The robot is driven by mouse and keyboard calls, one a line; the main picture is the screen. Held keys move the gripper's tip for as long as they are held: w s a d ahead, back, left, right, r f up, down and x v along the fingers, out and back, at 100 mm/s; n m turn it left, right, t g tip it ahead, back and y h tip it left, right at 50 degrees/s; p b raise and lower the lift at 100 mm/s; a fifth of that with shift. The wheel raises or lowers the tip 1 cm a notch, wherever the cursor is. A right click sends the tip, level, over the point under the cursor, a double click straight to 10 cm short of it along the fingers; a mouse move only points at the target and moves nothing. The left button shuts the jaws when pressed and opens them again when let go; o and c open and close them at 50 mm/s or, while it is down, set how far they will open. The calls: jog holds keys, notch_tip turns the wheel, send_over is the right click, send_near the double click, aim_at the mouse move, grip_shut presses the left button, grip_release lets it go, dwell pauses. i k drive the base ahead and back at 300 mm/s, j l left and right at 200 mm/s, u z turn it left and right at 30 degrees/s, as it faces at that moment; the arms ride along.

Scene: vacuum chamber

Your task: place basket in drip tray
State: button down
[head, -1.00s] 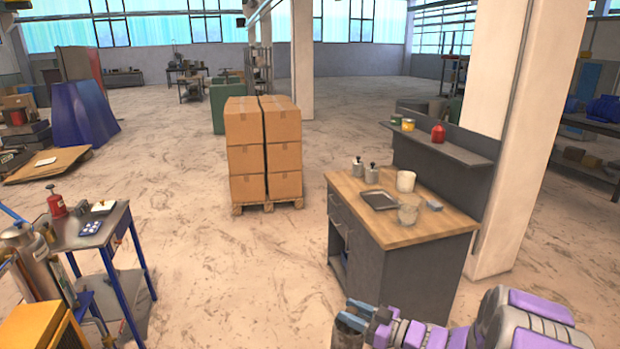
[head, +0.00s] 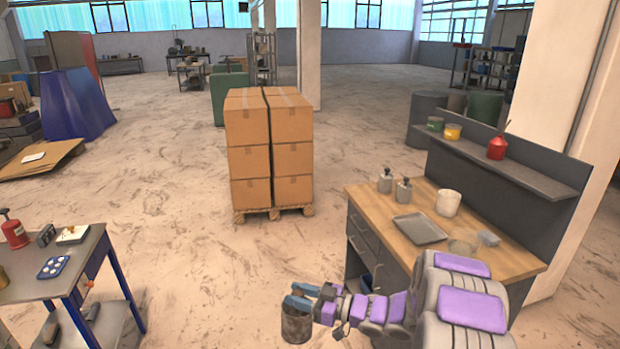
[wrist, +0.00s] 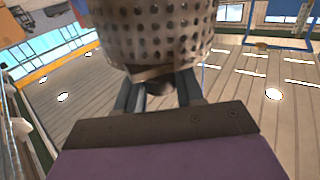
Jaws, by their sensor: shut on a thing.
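My gripper (head: 306,294) is shut on the basket (head: 296,323), a small grey-brown metal cup shape, held in the air left of the workbench. In the wrist view the basket (wrist: 155,35) fills the top middle and shows a perforated wall. The gripper fingers (wrist: 158,92) close on it below that wall. The drip tray (head: 419,229) is a flat grey tray lying on the wooden top of the workbench (head: 480,255), right of and beyond my gripper. The tray looks empty. The basket is apart from it.
A shelf (head: 500,165) overhangs the bench's back. Boxes on a pallet (head: 270,150) stand beyond; floor between is clear.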

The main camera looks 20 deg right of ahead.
aim_at(418, 230)
jog(key=i, duration=3.05)
jog(key=i+z, duration=0.1)
jog(key=z, duration=0.35)
jog(key=i+j+z, duration=0.1)
jog(key=z, duration=0.35)
jog(key=i+j+z, duration=0.1)
jog(key=z, duration=0.95)
